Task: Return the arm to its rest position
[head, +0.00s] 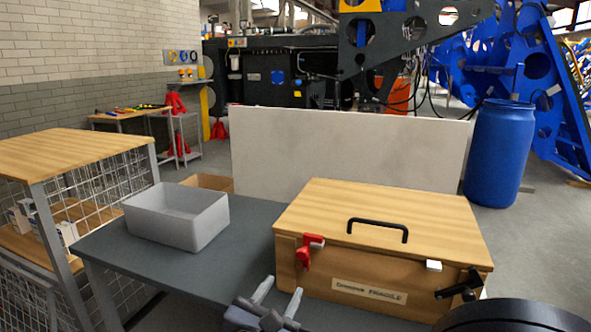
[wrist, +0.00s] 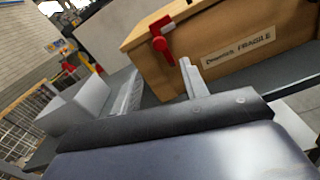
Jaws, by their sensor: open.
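My gripper (head: 279,303) is at the bottom middle of the head view, in front of the wooden crate. Its two grey fingers stand apart with nothing between them. The fingers also show in the wrist view (wrist: 160,90), open and empty, pointing towards the grey table and the crate. My gripper appears apart from the crate. A dark rounded part of my own body shows at the bottom right of the head view.
A lidded wooden crate (head: 350,262) with a black handle and red latch (head: 309,248) sits on the grey table (head: 170,269). A grey bin (head: 180,222) stands at left. A wire-sided wooden-topped cart (head: 75,152), white panel (head: 345,150) and blue barrel (head: 498,150) surround it.

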